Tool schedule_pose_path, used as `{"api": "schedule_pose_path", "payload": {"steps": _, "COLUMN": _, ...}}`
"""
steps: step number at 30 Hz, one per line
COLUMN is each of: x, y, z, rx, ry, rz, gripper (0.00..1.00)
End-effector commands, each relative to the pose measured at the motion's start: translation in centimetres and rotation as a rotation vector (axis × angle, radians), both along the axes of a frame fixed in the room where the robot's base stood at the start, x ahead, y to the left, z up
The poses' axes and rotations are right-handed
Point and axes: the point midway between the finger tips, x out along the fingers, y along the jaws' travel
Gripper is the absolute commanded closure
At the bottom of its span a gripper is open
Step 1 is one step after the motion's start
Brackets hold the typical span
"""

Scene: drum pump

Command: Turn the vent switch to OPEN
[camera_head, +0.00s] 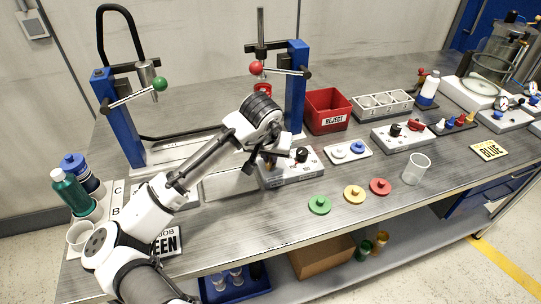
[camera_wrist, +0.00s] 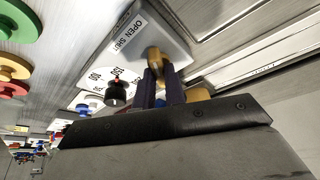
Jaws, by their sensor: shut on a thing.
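The vent switch (camera_wrist: 154,58) shows in the wrist view as a tan, blocky handle on a light panel, beside a label reading OPEN and SHUT. My gripper (camera_wrist: 165,84) has its two dark fingers closed on it, and they hide part of it. I cannot tell which word the switch points at. In the head view my gripper (camera_head: 268,162) reaches down over the left part of the pale control box (camera_head: 290,176) and hides the switch. A black knob (camera_wrist: 116,92) on a white numbered dial sits to the left of the fingers; it also shows in the head view (camera_head: 302,155).
A white plate with white and blue knobs (camera_head: 348,151) stands right of the box. Green, yellow and red discs (camera_head: 354,194) lie in front. A blue-posted press (camera_head: 295,92) and red REJECT bin (camera_head: 327,111) stand behind. The front right tabletop is mostly clear.

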Motion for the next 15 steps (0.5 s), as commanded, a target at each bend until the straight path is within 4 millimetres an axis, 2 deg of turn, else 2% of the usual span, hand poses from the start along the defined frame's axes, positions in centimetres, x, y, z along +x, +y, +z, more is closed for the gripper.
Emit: {"api": "schedule_pose_path", "payload": {"steps": 15, "x": 0.03, "y": 0.13, "z": -0.01, "rx": 0.002, "ry": 0.002, "rz": -0.108, "gripper": 1.0}}
